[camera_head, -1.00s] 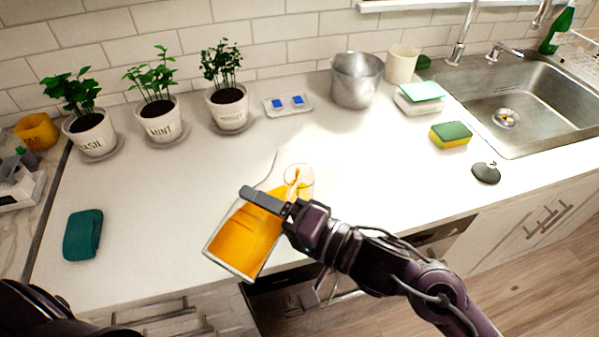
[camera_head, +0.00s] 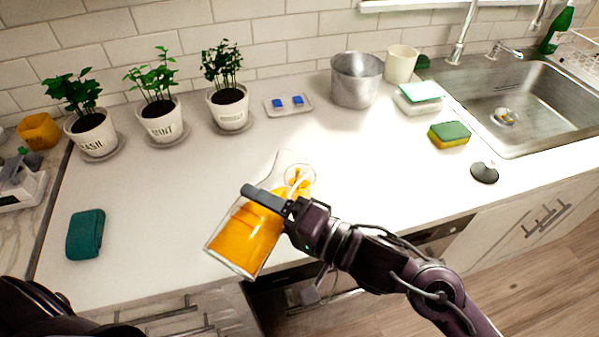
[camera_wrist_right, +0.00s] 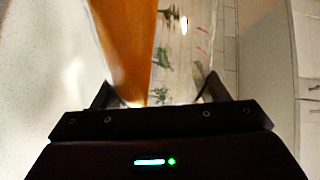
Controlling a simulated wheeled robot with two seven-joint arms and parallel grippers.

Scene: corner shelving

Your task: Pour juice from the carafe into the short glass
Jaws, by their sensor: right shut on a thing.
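My right gripper (camera_head: 268,198) is shut on the clear glass carafe (camera_head: 240,238), which holds orange juice and is tilted, its neck pointing up and to the right. The short glass (camera_head: 305,172) stands on the counter by the carafe's mouth, partly hidden behind the carafe and my gripper. A thin orange streak and some orange show in the short glass; its exact fill level is hard to tell. In the right wrist view the carafe with juice (camera_wrist_right: 128,45) sits between the fingers. My left gripper is not in view; only a dark part of my left arm shows at lower left.
Three potted herbs (camera_head: 162,122) line the wall. A small tray (camera_head: 288,110), a metal bucket (camera_head: 356,82), a cream cup (camera_head: 402,64), a sponge (camera_head: 450,134) and a dark stopper (camera_head: 484,172) stand right of them. A teal cloth (camera_head: 85,234) lies left. The counter's middle is clear.

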